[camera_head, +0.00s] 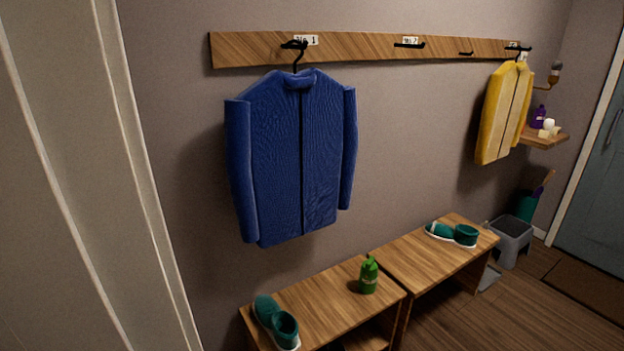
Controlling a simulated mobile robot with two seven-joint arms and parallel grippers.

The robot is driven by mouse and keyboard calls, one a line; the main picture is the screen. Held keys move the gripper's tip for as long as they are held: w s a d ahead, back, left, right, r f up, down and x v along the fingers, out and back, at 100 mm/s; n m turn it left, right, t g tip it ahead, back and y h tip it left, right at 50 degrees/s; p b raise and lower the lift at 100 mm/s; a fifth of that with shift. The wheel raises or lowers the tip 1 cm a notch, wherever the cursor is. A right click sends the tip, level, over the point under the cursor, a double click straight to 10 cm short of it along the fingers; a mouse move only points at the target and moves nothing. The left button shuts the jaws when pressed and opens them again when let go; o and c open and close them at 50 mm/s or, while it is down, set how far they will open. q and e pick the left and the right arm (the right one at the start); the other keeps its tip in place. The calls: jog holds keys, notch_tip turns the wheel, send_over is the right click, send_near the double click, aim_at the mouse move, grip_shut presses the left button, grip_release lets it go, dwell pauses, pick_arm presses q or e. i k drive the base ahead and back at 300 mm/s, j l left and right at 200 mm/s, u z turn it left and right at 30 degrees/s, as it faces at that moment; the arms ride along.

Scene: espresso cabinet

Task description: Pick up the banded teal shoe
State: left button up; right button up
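A teal shoe (464,236) with a pale sole lies on its bench at the right, and a light stripe seems to cross it near the toe. A second teal shoe (276,322) with a pale sole stands on the left bench, and I cannot make out a band on it. Both shoes are small in the view, so which one is banded is not certain. Neither of my grippers shows in the head view.
The right bench (415,262) and left bench (322,305) stand along the wall. A green bottle (368,276) is on the left bench. A blue jacket (295,160) and yellow jacket (505,112) hang above. A grey stool (511,239) stands right of the benches.

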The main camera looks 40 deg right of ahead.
aim_at(465, 237)
jog(key=l, duration=1.1)
jog(key=i+l, duration=0.15)
jog(key=l, duration=0.95)
jog(key=i+l+z, duration=0.1)
jog(key=l+z, duration=0.4)
jog(key=l, duration=0.15)
jog(key=z, duration=1.1)
jog(key=i+l, duration=0.25)
jog(key=l, duration=0.15)
jog(key=i+l, duration=0.2)
jog(key=l, duration=0.2)
jog(key=i+l+u, duration=0.2)
jog(key=l, duration=0.15)
jog(key=i+l+u, duration=0.15)
jog(key=l, duration=0.25)
